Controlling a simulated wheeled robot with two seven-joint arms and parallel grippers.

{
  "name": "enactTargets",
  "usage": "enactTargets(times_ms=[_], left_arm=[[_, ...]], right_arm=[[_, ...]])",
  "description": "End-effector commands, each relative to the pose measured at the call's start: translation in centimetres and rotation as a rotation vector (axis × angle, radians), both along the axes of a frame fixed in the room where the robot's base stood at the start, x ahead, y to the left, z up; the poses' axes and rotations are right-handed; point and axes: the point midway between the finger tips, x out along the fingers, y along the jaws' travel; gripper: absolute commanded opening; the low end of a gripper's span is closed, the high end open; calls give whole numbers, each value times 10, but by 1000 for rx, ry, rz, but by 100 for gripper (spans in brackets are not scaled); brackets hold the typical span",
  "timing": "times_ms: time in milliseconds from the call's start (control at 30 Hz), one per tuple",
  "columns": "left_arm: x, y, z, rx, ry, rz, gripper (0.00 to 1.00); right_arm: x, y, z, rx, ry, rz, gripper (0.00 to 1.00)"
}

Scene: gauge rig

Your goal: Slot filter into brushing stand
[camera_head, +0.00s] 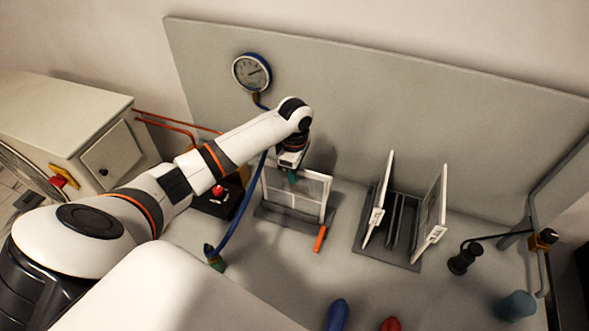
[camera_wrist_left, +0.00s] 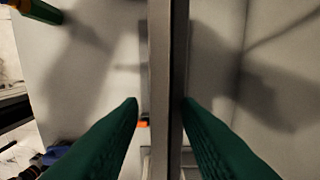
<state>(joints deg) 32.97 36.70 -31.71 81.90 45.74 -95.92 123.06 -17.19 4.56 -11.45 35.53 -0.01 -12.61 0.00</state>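A white-framed filter (camera_head: 312,185) with a grey mesh face stands upright in a low dark grey stand (camera_head: 272,217), left of the middle of the bench. I take this to be the brushing stand; the seating in it is partly hidden. My left gripper (camera_head: 291,176) reaches down over the filter's top edge. In the left wrist view its green fingers (camera_wrist_left: 161,101) straddle the filter's edge (camera_wrist_left: 168,60). A narrow gap shows at the left finger; the right finger is very close to the edge, and contact is unclear. My right gripper is out of view.
A slotted rack (camera_head: 412,264) at right holds two white-framed panels, with an empty middle space. An orange handle (camera_head: 320,238) is beside the stand. A blue hose (camera_head: 238,222) runs left of the stand. A gauge (camera_head: 252,73) hangs on the back panel. Blue (camera_head: 337,315) and red (camera_head: 390,324) objects are in front.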

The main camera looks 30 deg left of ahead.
Motion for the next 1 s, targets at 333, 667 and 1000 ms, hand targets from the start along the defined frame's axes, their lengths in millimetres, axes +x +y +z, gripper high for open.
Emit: enactTargets(times_ms=[333, 667, 1000], left_arm=[[1, 0, 28, 0, -6, -1, 32], [0, -1, 96, -1, -6, -1, 32], [-1, 0, 121, 0, -1, 1, 32]], right_arm=[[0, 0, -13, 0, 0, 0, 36], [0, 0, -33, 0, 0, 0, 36], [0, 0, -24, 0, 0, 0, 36]])
